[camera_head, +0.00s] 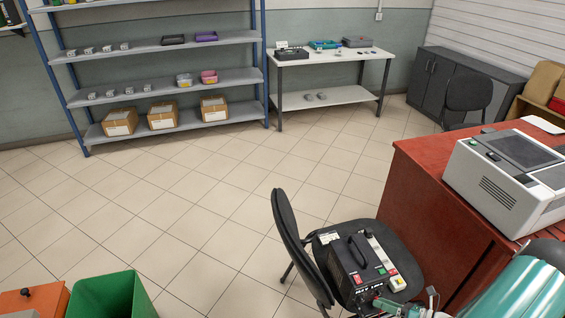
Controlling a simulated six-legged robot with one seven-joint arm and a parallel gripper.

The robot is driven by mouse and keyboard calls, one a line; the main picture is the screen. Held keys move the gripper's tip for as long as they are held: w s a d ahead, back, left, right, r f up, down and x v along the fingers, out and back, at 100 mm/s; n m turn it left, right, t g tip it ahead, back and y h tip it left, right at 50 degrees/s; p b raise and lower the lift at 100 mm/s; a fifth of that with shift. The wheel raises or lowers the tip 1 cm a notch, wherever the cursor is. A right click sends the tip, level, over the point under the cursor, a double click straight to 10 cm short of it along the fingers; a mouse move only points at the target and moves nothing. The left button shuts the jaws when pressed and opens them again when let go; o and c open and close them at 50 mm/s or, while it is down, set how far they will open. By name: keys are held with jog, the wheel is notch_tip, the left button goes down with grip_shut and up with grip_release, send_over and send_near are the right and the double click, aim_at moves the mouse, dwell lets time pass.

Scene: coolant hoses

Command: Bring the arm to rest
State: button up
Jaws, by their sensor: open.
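My gripper does not show in the head view. A black box-shaped unit (358,268) with a carry handle and a front panel sits on the seat of a black office chair (288,235). A green fitting (388,305) shows at the lower right of the unit; I cannot tell whether it is joined to it. A white strip with red switches (383,258) lies beside the unit on the seat. A teal rounded cylinder (525,290) fills the bottom right corner, cut off by the frame edge.
A red desk (425,195) with a grey-white machine (510,180) stands at the right. A green bin (108,296) and an orange box (32,302) are at bottom left. Shelving (160,82) and a white workbench (330,54) line the back wall. The tiled floor between is clear.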

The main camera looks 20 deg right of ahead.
jog(key=w+a+r+n+g+h, duration=0.1)
jog(key=w+a+r+n+g, duration=0.1)
jog(key=a+r+n+g, duration=0.4)
jog(key=w+a+r+n+g+h, duration=0.1)
jog(key=a+r+n, duration=0.3)
jog(key=r+n, duration=0.5)
jog(key=w+a+r+n+g, duration=0.2)
jog(key=a+r+n+g, duration=0.25)
jog(key=r, duration=0.45)
jog(key=s+a+r+n+t+h, duration=0.2)
jog(key=a+r+n, duration=0.4)
jog(key=r+n, duration=0.3)
jog(key=s+a+r+n+t+h, duration=0.3)
jog(key=s+a+r+n+h, duration=0.2)
jog(key=r+n, duration=0.4)
jog(key=shift+s+a+h, duration=0.3)
jog(key=shift+s+a, duration=0.45)
jog(key=shift+s, duration=0.05)
